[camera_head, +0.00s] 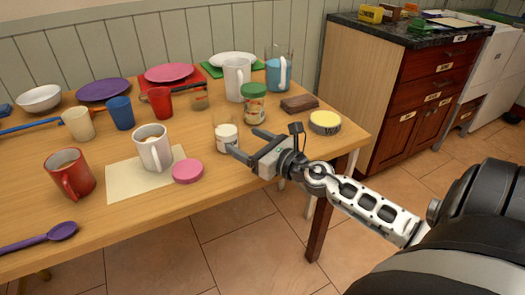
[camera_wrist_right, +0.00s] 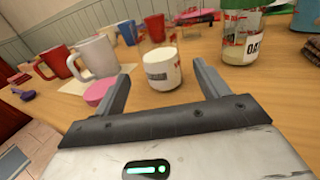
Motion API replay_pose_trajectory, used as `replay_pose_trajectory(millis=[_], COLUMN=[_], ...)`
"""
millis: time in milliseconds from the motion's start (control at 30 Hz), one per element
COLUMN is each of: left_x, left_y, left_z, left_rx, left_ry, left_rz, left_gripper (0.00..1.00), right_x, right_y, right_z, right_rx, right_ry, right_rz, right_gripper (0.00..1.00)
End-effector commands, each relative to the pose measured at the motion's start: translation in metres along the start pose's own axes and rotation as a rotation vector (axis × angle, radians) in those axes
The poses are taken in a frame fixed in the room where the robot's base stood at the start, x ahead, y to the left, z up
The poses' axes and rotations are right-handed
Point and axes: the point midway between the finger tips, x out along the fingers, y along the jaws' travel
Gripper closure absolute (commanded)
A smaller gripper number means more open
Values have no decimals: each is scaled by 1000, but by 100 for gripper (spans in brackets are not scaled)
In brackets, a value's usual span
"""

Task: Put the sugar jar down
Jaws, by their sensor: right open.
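The sugar jar, seemingly the clear jar with white contents (camera_head: 227,138), stands upright on the wooden table (camera_head: 225,182). In the right wrist view the jar (camera_wrist_right: 163,72) shows a pale label and appears between and just beyond my fingertips. My right gripper (camera_head: 249,144) is open and empty at the jar's right side, low over the table. One fingertip is close to the jar's lower right; I cannot tell whether it touches. My left gripper is not in view.
A pink lid (camera_head: 187,172) lies left of the jar, by a white mug (camera_head: 153,147) on a pale mat (camera_head: 122,182). A green-lidded jar (camera_head: 253,103) stands close behind my gripper. A brown block (camera_head: 299,103) and yellow-topped tin (camera_head: 325,122) are near the right edge.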

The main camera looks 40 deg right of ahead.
Motion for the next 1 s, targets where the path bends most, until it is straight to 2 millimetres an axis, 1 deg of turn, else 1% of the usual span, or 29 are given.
replay_pose_trajectory(millis=[33,100,200,300,467,1000], left_x=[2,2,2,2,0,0], left_y=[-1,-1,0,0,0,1], left_z=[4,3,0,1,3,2], left_rx=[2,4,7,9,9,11], left_ry=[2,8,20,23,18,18], left_rz=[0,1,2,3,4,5], left_gripper=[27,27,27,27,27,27], right_x=[-11,-22,-36,-44,-49,-48], right_y=[1,1,0,0,0,0], right_z=[-4,-3,-3,-2,0,0], right_rx=[1,1,3,1,0,0], right_ry=[3,3,1,0,0,0], right_rz=[1,1,-1,0,0,0], right_gripper=[26,26,26,26,26,26])
